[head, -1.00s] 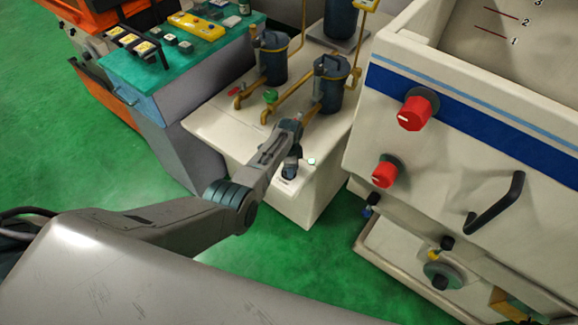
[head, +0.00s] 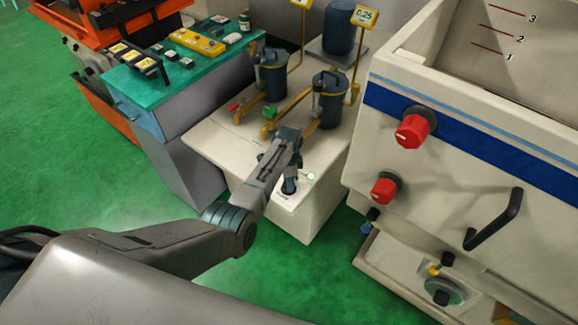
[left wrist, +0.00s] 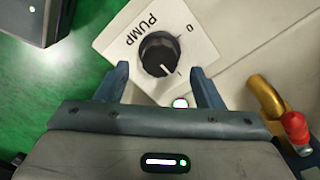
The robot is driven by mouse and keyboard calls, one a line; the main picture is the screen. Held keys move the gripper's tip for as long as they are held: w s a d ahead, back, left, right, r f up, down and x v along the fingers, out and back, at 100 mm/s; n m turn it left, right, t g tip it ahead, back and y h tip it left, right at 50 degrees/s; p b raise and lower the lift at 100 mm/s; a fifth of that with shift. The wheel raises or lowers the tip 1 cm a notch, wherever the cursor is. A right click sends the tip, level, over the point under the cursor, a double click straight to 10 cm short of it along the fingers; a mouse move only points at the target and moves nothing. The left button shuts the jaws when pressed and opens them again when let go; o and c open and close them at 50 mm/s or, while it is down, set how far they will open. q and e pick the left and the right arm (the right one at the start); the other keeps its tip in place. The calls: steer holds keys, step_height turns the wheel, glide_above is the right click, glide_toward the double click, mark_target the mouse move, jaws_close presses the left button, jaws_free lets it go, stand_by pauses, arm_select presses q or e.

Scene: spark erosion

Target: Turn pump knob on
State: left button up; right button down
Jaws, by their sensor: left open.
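The black round pump knob (left wrist: 159,54) sits on a white plate (left wrist: 113,45) marked PUMP, with marks 0 and I. Its pale pointer line is turned toward the I mark. My left gripper (left wrist: 160,71) is open, with one blue-grey finger on each side of the knob's near edge. Gaps show between fingers and knob, so it does not grip it. A small lamp (left wrist: 180,103) near the plate glows pale green. In the head view my left gripper (head: 289,180) points down at the front of the white cabinet (head: 222,140). My right gripper is not in view.
Dark blue canisters (head: 332,100) with yellow pipes stand behind my gripper on the cabinet. A green valve handle (head: 270,112) and a red one (head: 235,106) are nearby. A machine tank (head: 465,155) with red knobs stands right. Green floor (head: 190,292) is open in front.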

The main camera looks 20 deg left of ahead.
arm_select(q)
step_height(320, 180, up, 8)
steer(key=shift+b, duration=0.45)
